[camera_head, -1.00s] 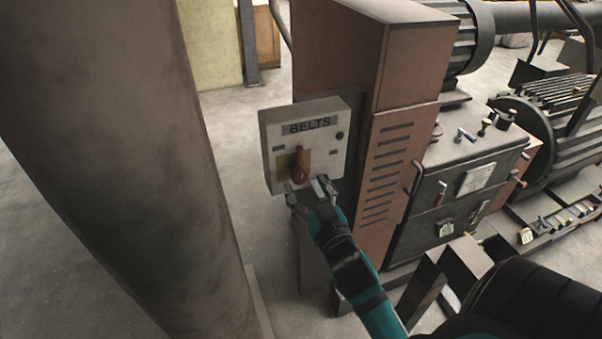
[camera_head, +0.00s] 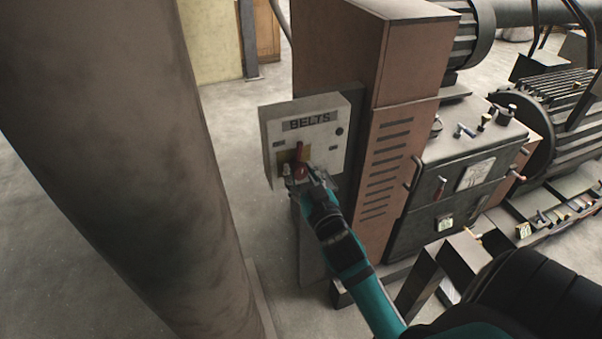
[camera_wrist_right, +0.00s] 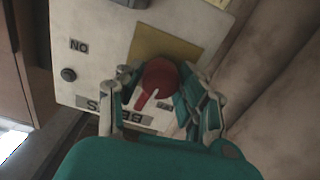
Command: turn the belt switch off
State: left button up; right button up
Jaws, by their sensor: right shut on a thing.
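The belt switch is a red rotary knob (camera_head: 301,171) on a pale control box (camera_head: 337,128) labelled BELTS. Its handle stands roughly upright, towards the BELTS label. In the right wrist view, which is roughly upside down, the red knob (camera_wrist_right: 159,78) sits between the two fingers, over a yellow plate (camera_wrist_right: 165,42). My right gripper (camera_head: 305,180) is shut on the knob from the front and below. An ON label (camera_wrist_right: 79,45) shows to one side in the wrist view. My left gripper is not in view.
The box is fixed to a tall brown cabinet (camera_head: 335,50) with vents. A thick column (camera_head: 110,130) fills the left. A dark machine (camera_head: 440,190) with levers and a motor (camera_head: 560,120) stand to the right. Bare floor (camera_head: 235,130) lies between column and box.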

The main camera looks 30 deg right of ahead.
jog(key=shift+c, duration=0.5)
jog(key=shift+r+n+p, duration=0.15)
jog(key=shift+n+p, duration=0.45)
jog(key=shift+p, duration=0.05)
jog(key=shift+n, duration=0.3)
jog(key=o, duration=1.2)
jog(key=shift+c, duration=0.2)
jog(key=v, duration=1.2)
